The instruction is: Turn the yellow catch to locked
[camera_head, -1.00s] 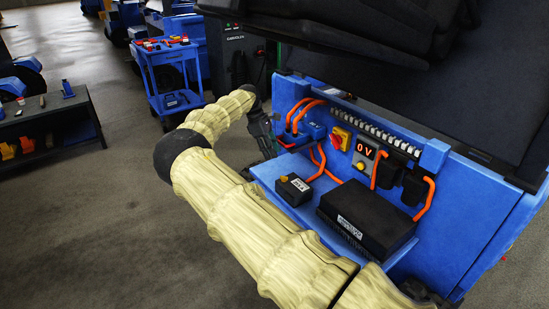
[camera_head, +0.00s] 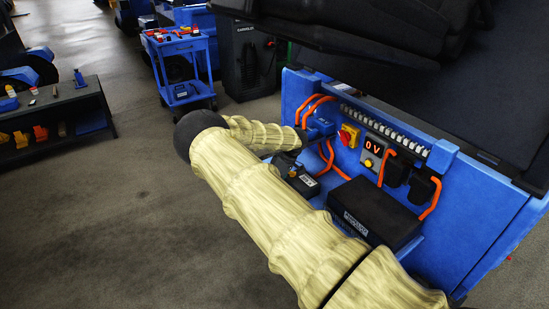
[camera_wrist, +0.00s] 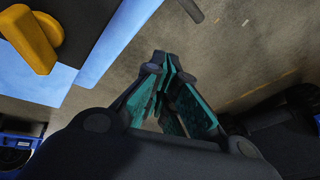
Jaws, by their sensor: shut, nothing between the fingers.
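The yellow catch (camera_wrist: 38,40) shows large at the top left of the wrist view, a rounded bar-shaped handle on a dark surface. In the head view, a small yellow spot that looks like it (camera_head: 292,173) sits on a small black box (camera_head: 303,184) on the blue shelf. My gripper (camera_wrist: 167,63) is shut and empty in the wrist view, its fingertips to the right of the catch and apart from it, over the floor. In the head view my gripper is mostly hidden behind my pale arm, near the box. I cannot read the catch's lock marking.
A larger black box (camera_head: 375,208) lies on the shelf. A dark seat overhangs above.

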